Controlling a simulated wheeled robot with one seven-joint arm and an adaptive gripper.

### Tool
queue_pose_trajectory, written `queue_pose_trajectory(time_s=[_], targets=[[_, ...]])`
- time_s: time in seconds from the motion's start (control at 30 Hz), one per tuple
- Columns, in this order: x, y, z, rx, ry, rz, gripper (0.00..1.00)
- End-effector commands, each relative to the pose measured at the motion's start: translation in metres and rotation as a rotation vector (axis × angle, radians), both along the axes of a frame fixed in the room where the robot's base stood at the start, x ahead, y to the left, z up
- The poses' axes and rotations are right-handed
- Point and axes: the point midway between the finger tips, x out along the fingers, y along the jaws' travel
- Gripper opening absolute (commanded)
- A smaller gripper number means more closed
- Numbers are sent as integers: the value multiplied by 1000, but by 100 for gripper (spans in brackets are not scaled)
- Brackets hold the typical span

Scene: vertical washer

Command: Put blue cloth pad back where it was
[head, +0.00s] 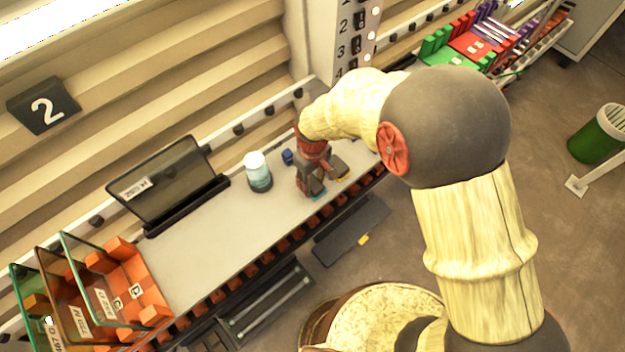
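My gripper (315,183) points down at the right part of the grey bench top (215,235), low over it or touching it. A small blue patch (318,197) shows at the lower edge of the gripper; it may be the blue cloth pad, mostly hidden by the fingers. A dark flat piece with a yellowish edge (343,177) shows just right of the gripper. I cannot tell whether the fingers are apart or closed on the blue patch. A small dark blue object (287,157) stands behind and left of the gripper, apart from it.
A clear jar with a pale lid (258,172) stands left of the gripper. A dark tilted screen (167,185) and orange bins with glass panels (125,275) are further left. The bench between bins and jar is clear. Coloured racks (470,45) are at the upper right.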

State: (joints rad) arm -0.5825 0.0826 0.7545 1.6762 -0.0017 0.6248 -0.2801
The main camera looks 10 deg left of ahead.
Motion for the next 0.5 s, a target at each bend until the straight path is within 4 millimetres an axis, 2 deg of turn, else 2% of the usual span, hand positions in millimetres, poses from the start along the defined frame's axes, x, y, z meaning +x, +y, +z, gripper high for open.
queue_pose_trajectory(time_s=[0.2, 0.5], targets=[[0, 0, 1, 0, 0, 0, 52], [0, 0, 2, 0, 0, 0, 52]])
